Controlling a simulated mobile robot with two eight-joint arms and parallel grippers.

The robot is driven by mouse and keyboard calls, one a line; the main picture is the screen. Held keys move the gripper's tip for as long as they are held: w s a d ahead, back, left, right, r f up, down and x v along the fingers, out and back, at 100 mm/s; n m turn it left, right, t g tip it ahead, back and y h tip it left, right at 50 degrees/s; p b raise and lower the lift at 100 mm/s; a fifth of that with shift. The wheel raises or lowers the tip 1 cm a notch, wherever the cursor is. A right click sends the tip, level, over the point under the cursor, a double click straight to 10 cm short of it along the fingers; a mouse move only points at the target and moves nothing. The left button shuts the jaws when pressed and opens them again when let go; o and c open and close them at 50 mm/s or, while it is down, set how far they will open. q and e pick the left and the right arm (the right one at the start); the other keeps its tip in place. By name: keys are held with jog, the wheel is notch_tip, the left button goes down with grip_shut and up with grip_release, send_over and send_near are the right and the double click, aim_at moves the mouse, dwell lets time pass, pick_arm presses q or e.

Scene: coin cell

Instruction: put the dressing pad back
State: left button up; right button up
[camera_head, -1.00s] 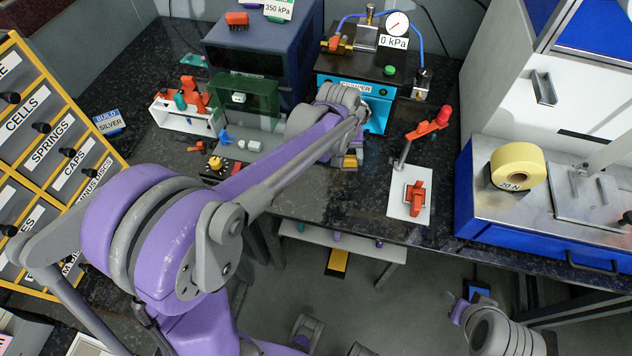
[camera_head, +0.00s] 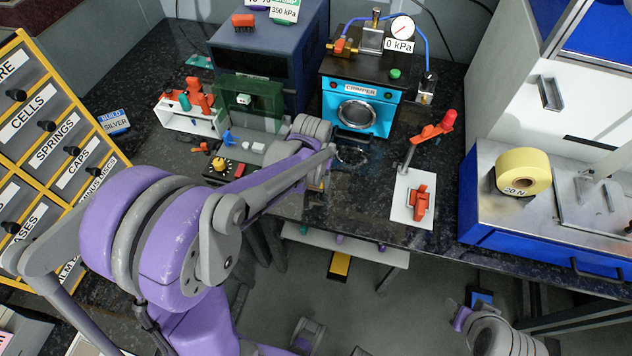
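I cannot make out the dressing pad for certain in the head view. My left arm reaches in from the left over the bench, and its wrist hangs in front of the green-framed station (camera_head: 252,97). Part of my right arm shows at the bottom right, below the bench edge. Its gripper is not visible.
A white plate with an orange clamp (camera_head: 420,203) and a yellow tape roll (camera_head: 523,171) are to the right. A labelled drawer cabinet (camera_head: 60,150) is left. A white shelf (camera_head: 350,247) hangs under the bench.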

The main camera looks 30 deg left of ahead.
pick_arm(q)
jog(key=shift+f, duration=0.8)
jog(key=shift+f, duration=0.2)
jog(key=o, duration=1.2)
jog(key=shift+r, duration=0.1)
